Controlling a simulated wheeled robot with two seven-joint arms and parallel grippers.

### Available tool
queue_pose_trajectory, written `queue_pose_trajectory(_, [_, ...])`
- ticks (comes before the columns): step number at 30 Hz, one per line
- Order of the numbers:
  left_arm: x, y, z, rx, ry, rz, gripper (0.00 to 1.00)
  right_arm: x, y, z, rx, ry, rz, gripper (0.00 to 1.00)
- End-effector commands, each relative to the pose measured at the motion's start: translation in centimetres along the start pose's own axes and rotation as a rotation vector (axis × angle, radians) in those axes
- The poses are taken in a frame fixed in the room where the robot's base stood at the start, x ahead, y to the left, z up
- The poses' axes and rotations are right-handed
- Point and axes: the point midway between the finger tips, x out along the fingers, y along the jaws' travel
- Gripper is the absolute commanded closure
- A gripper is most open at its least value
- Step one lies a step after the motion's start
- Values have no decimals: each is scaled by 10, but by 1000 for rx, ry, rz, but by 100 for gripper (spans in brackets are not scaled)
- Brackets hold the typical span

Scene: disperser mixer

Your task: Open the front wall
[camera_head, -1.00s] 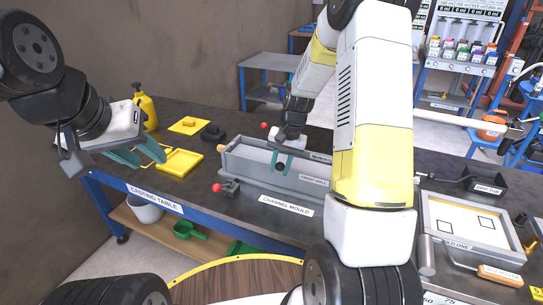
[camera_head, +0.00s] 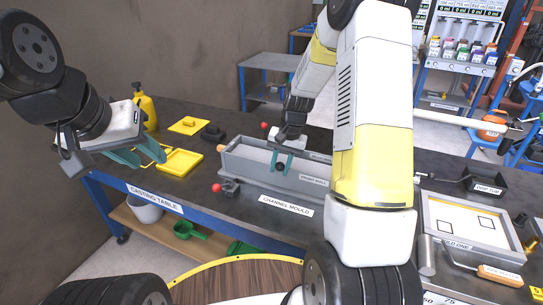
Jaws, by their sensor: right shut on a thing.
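The channel mould (camera_head: 245,172) is a grey rectangular box on the casting table. Its front wall (camera_head: 312,181) faces me and carries a small label. A black knob (camera_head: 280,167) sits at this wall. Red-knobbed clamps stand at the mould's left front (camera_head: 217,187) and back (camera_head: 264,126). My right gripper (camera_head: 281,163) reaches down over the mould with its teal fingers shut on the black knob. My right arm hides the mould's right end. My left gripper (camera_head: 146,157) hangs open and empty over the table's left part, near the yellow tray.
A yellow tray (camera_head: 181,162), a yellow float (camera_head: 188,125), a black object (camera_head: 213,132) and a yellow bottle (camera_head: 147,108) are on the left of the table. A framed mould (camera_head: 473,221) and a drip tub (camera_head: 487,181) are on the right.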

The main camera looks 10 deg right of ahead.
Motion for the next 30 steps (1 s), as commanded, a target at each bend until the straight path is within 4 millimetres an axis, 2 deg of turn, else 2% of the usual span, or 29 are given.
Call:
queue_pose_trajectory(14, [0, 0, 0, 0, 0, 0, 64, 2, -2, 7, -21, 91, 18, 100])
queue_pose_trajectory(22, [0, 0, 0, 0, 0, 0, 64, 8, -5, 22, -55, 238, 47, 100])
queue_pose_trajectory(30, [0, 0, 0, 0, 0, 0, 64, 20, -4, 38, -47, 225, 47, 100])
